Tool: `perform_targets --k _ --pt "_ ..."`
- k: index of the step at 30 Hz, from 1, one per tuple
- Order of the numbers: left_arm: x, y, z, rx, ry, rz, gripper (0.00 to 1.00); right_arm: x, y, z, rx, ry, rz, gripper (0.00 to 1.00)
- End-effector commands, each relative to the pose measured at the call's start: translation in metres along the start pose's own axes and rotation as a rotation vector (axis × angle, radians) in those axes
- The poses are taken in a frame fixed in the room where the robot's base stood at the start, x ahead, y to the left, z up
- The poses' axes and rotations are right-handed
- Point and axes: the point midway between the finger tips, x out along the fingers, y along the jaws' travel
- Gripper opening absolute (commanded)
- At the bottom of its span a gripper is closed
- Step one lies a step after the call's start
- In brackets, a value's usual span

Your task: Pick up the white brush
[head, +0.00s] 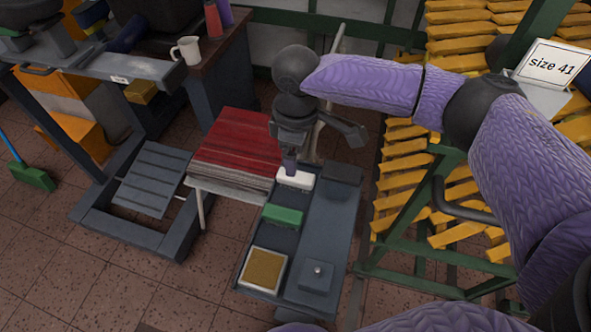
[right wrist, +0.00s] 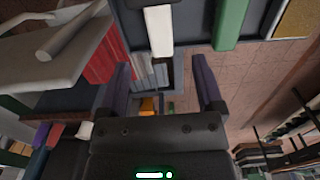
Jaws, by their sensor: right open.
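The white brush (head: 296,180) lies at the far end of a dark grey tray bench (head: 330,235). In the right wrist view the white brush (right wrist: 158,28) shows at the top, beyond the fingertips. My right gripper (head: 318,155) is open and empty, just above and behind the brush in the head view; one finger overlaps the brush there, and I cannot tell if they touch. In the right wrist view my right gripper (right wrist: 162,75) has its two fingers wide apart with nothing between them. My left gripper is out of view.
A green brush (head: 283,215) lies close in front of the white one, with a yellow framed pad (head: 263,269) nearer. A stack of red sheets (head: 238,146) stands left of the bench. A green rack of yellow lasts (head: 404,190) stands at the right.

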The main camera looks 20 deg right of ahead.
Motion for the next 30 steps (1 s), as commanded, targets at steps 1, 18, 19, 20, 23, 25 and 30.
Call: perform_targets --k 1,18,19,20,23,25,30 --pt "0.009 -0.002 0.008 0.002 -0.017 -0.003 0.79 0.016 0.000 0.000 0.000 -0.002 -0.002 0.85" --pt "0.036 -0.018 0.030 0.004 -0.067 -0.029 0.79 0.077 0.001 -0.001 -0.002 0.001 0.000 0.83" --pt "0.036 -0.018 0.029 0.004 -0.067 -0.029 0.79 0.077 0.001 -0.001 -0.002 0.001 0.000 0.77" --pt "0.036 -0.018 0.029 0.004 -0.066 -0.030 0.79 0.077 0.001 -0.001 -0.002 0.001 0.000 0.70" --pt "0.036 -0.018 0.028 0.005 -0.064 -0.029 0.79 0.077 0.001 -0.001 -0.002 0.001 0.000 0.49" --pt "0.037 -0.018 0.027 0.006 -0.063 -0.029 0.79 0.077 0.001 -0.001 -0.002 0.001 0.000 0.34" --pt "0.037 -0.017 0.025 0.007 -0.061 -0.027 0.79 0.077 0.000 -0.001 -0.002 0.001 0.000 0.00"
